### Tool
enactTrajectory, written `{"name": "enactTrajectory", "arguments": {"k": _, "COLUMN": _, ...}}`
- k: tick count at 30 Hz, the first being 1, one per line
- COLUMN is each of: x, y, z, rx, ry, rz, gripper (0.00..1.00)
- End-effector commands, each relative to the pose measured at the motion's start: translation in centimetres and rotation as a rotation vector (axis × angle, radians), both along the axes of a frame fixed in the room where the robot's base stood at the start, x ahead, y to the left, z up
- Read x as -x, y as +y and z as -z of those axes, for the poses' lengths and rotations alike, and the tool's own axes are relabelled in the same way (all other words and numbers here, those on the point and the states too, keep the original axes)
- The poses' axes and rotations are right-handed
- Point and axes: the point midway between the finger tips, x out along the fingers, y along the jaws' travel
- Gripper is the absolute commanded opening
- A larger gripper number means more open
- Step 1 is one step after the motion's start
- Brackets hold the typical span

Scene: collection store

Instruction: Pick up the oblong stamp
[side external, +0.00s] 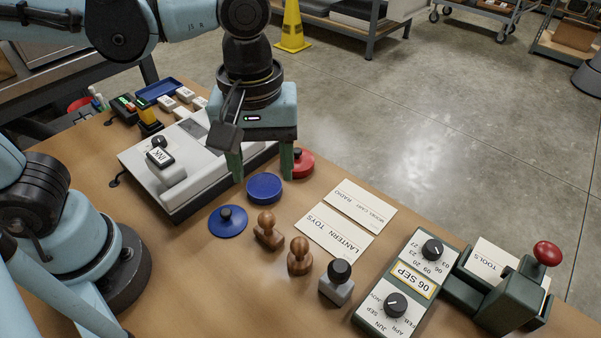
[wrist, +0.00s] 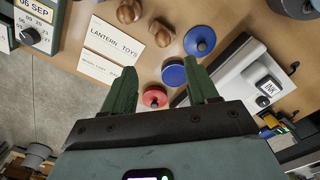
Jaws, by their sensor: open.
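Two wooden stamps with round knobs stand on the table. The one nearer the blue lid (side external: 267,232) seems to have the longer base, so it looks like the oblong stamp; it also shows at the top of the wrist view (wrist: 163,34). The other wooden stamp (side external: 300,258) stands just in front of it, with a rounder-looking base. My gripper (side external: 262,168) is open and empty, its green fingers pointing down above the round blue pad (side external: 264,188), behind the wooden stamps. In the wrist view no stamp lies between the fingers (wrist: 161,70).
A blue lid with a knob (side external: 227,222) lies left of the stamps, and a red knobbed lid (side external: 303,165) behind the blue pad. Label cards (side external: 334,232) lie right. A grey stamp with black knob (side external: 338,284) and a date device (side external: 410,280) stand further right. The ink machine (side external: 195,180) is left.

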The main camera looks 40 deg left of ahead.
Motion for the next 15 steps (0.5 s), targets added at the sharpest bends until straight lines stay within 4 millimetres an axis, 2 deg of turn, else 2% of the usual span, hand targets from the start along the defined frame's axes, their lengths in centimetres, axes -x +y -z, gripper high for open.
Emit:
{"name": "enactTrajectory", "arguments": {"k": 5, "x": 0.2, "y": -0.3, "z": 0.9, "rx": -0.007, "ry": 0.011, "rz": -0.02, "gripper": 0.59}}
{"name": "enactTrajectory", "arguments": {"k": 15, "x": 0.1, "y": -0.2, "z": 5.3, "rx": -0.005, "ry": 0.009, "rz": -0.019, "gripper": 0.59}}
